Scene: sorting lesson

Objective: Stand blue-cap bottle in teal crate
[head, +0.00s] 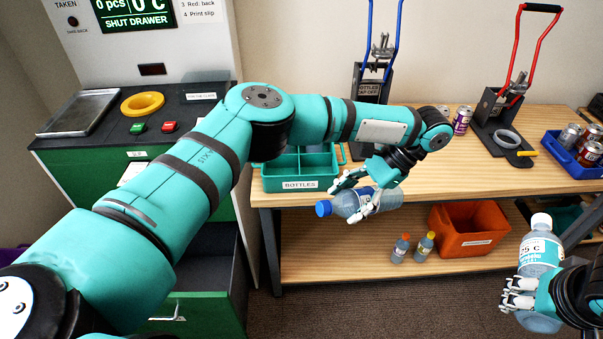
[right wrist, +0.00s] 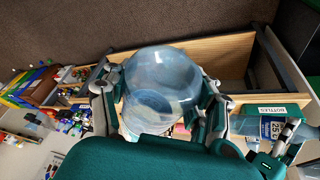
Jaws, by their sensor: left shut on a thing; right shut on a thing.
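The blue-cap bottle (head: 366,202) lies nearly level in my left gripper (head: 354,194), its blue cap pointing left. The gripper is shut on it, in front of the table's edge. The teal crate (head: 298,184), labelled "BOTTLES", stands on the table just left of and behind the bottle; its visible compartments look empty. My right gripper (head: 516,294) is shut on a clear bottle (head: 540,250) with a white cap and a "25 C" label, held roughly upright at the right. The right wrist view shows this bottle's base (right wrist: 160,90) between the fingers.
An orange bin (head: 468,230) and two small bottles (head: 412,247) stand on the lower shelf. A blue-handled press (head: 372,85) and a red-handled press (head: 500,110) stand on the table. A blue bin with cans (head: 572,160) is at right. A green drawer (head: 190,310) hangs open at left.

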